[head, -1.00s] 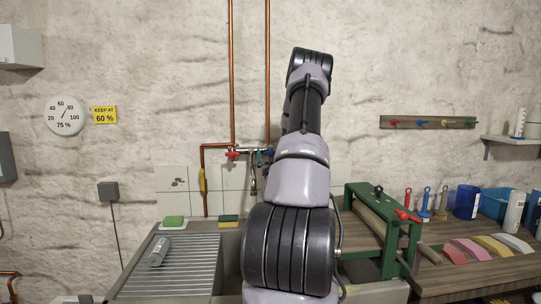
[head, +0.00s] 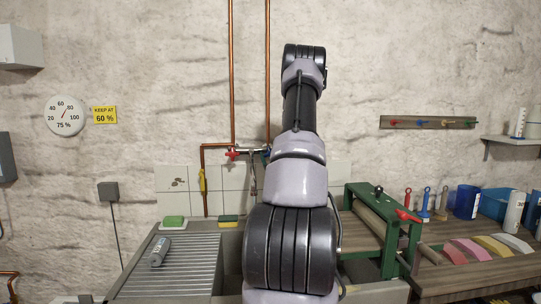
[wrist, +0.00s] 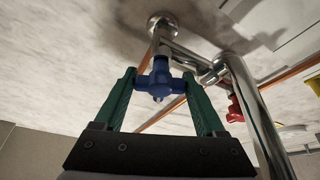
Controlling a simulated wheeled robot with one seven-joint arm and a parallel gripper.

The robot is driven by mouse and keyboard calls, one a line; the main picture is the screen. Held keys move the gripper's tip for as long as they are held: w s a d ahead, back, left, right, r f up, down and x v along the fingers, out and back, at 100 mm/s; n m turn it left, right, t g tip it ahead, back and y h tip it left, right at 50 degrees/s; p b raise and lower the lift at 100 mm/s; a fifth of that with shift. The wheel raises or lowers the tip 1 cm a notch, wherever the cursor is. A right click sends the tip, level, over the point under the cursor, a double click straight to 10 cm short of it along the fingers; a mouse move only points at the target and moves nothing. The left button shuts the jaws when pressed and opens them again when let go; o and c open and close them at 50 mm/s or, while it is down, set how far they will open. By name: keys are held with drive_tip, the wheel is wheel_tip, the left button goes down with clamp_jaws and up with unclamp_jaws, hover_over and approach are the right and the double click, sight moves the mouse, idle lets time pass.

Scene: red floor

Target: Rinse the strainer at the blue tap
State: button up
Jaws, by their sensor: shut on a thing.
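The blue tap handle (wrist: 160,85) sits between the two green fingers of my gripper (wrist: 160,74) in the wrist view. The fingers are shut on it from both sides. The chrome tap spout (wrist: 262,125) runs down on the right in that view.
The red tap handle (wrist: 235,110) is close by; it also shows in the head view (head: 232,155). Copper pipes (head: 232,75) climb the wall. A ribbed drainboard (head: 180,265) holds a grey tube (head: 160,252). A green press (head: 385,235) stands right of my arm.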

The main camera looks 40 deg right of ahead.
drive_tip(key=o, duration=1.3)
drive_tip(key=v, duration=1.1)
drive_tip(key=shift+w, duration=0.1)
